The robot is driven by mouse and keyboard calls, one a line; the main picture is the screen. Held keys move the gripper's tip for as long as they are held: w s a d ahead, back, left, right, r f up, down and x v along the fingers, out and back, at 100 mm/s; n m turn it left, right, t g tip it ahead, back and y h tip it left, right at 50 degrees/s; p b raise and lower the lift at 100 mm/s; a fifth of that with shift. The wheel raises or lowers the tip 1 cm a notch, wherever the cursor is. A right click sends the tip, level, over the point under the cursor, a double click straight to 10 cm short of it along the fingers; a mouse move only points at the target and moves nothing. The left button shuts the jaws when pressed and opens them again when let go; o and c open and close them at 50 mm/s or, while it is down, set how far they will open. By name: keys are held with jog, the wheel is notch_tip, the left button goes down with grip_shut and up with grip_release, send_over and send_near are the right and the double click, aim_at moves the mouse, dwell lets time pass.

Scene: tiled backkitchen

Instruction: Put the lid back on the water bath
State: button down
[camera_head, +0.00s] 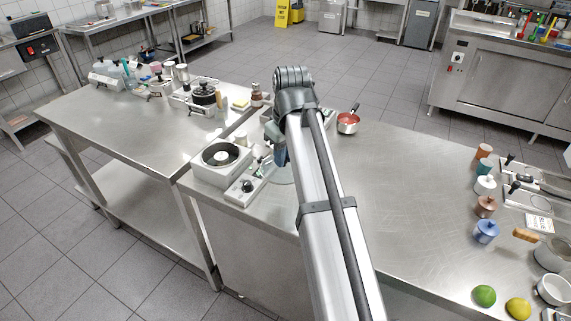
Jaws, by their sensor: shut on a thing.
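A white box-shaped unit with a round dark opening and a pale centre (222,160), which looks like the water bath, stands at the left end of the near steel counter. My gripper (279,150) is just right of it, pointing down and mostly hidden behind my own arm. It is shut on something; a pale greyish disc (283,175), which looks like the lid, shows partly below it. The grip itself and the rest of the disc are hidden. The disc is apart from the round opening, to its right.
A panel with a black knob (247,186) sits in front of the unit. Jars, a lime (484,295) and a lemon (518,308) are at the right. The counter's middle is clear.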

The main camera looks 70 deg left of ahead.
jog(key=s+a+r+n, duration=0.4)
jog(key=s+a+n, duration=0.3)
jog(key=s+a, duration=0.7)
jog(key=shift+s+a+g+h, duration=0.3)
jog(key=shift+s+a, duration=0.1)
jog(key=shift+a, duration=0.2)
jog(key=shift+f, duration=0.1)
jog(key=shift+f, duration=3.05)
jog(key=shift+f, duration=0.15)
